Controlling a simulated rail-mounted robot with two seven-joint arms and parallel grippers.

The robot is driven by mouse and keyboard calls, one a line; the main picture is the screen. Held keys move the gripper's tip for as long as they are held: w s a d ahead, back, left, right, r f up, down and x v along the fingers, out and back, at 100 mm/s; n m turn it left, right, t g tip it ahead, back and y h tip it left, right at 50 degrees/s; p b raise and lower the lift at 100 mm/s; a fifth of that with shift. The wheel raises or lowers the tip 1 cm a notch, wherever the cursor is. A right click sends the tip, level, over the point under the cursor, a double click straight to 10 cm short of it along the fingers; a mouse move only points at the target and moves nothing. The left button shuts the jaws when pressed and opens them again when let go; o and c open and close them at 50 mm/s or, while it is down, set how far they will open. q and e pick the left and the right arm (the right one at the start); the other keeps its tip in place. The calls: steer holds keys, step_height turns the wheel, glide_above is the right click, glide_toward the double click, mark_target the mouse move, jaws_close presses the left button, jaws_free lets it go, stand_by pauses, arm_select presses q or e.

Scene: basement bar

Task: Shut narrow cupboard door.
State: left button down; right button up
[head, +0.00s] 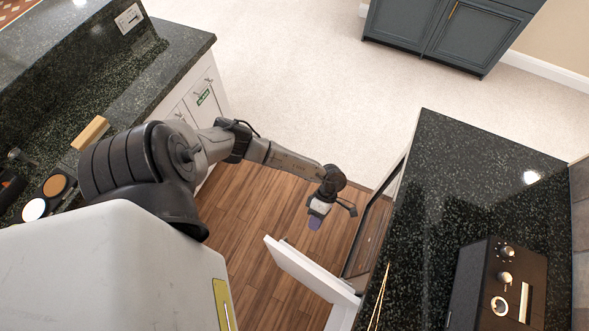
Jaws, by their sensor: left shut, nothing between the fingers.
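A white cupboard door (305,270) stands open below the right-hand counter. It sticks out to the left over the wood floor, with its free edge at the upper left and its other end near the counter front. My left gripper (315,221) is shut and empty, pointing down beyond the door's free end, slightly above it in the picture. A gap shows between the gripper and the door in the picture; whether they touch cannot be told. The inside of the cupboard is hidden. My right gripper is not in view.
A dark framed front (370,235) is beside the door under the black speckled counter (450,170). A dark appliance with knobs (500,285) stands on that counter. Another dark counter (185,50) is at left. Wood floor (255,220) lies between; a blue-grey cabinet (440,30) stands beyond.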

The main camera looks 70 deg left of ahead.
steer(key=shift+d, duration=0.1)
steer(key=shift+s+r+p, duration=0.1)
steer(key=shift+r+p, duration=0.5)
arm_select(q)
steer(key=s+d+f+g+y+p, duration=0.1)
steer(key=s+d+f, duration=0.2)
steer(key=s+f, duration=0.4)
steer(key=shift+s+d+m, duration=0.3)
steer(key=shift+s, duration=0.9)
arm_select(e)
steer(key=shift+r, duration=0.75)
arm_select(q)
steer(key=shift+f+p, duration=0.1)
steer(key=shift+p, duration=0.2)
